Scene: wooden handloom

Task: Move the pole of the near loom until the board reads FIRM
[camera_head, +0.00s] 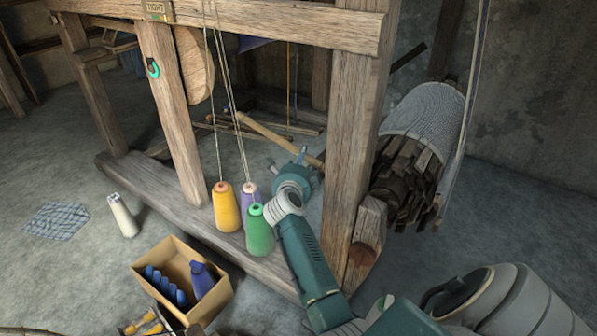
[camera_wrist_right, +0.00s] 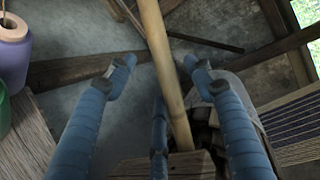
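The pole (camera_head: 265,132) is a pale wooden rod slanting through the lower part of the near loom (camera_head: 355,130). My right gripper (camera_head: 301,156) reaches in behind the loom's front post, beside the pole's lower end. In the right wrist view the pole (camera_wrist_right: 160,60) runs between the blue fingers of my right gripper (camera_wrist_right: 155,72). The two outer fingers are spread and clear of it; a third finger lies close beside it, and I cannot tell if it touches. My left gripper is not in view.
A cardboard box (camera_head: 195,315) with blue items stands in front. A cloth roll (camera_head: 430,115) is at right.

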